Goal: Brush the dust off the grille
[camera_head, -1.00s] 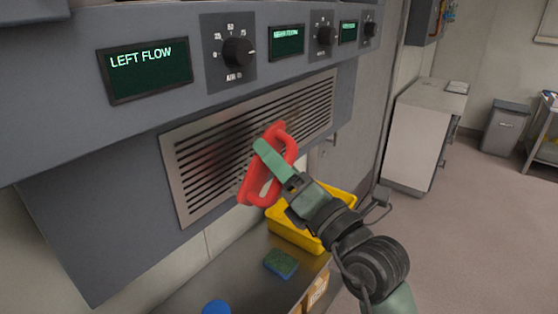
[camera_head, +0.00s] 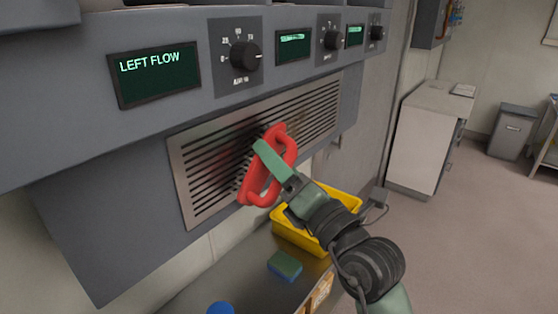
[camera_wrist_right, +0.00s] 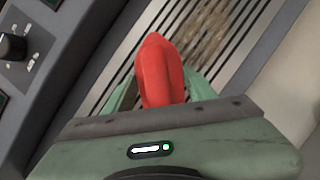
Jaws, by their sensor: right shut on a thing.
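The metal grille (camera_head: 190,185) with dark horizontal slats is set in the grey panel below the controls. In the wrist view the grille (camera_wrist_right: 225,45) carries a brownish dusty patch between its slats. My right gripper (camera_head: 268,160) is shut on a red handled tool (camera_head: 283,142), which also shows in the wrist view (camera_wrist_right: 160,75). The tool is in front of the grille's middle. Its bristles are hidden, and I cannot tell whether it touches the slats. My left gripper is not in view.
A yellow bin (camera_head: 290,232) sits on the dark counter below the grille. A green and blue sponge (camera_head: 285,266) and a blue round object (camera_head: 220,308) lie nearer. Control knobs (camera_head: 245,56) stick out above. A white cabinet (camera_head: 425,140) stands right, beside open floor.

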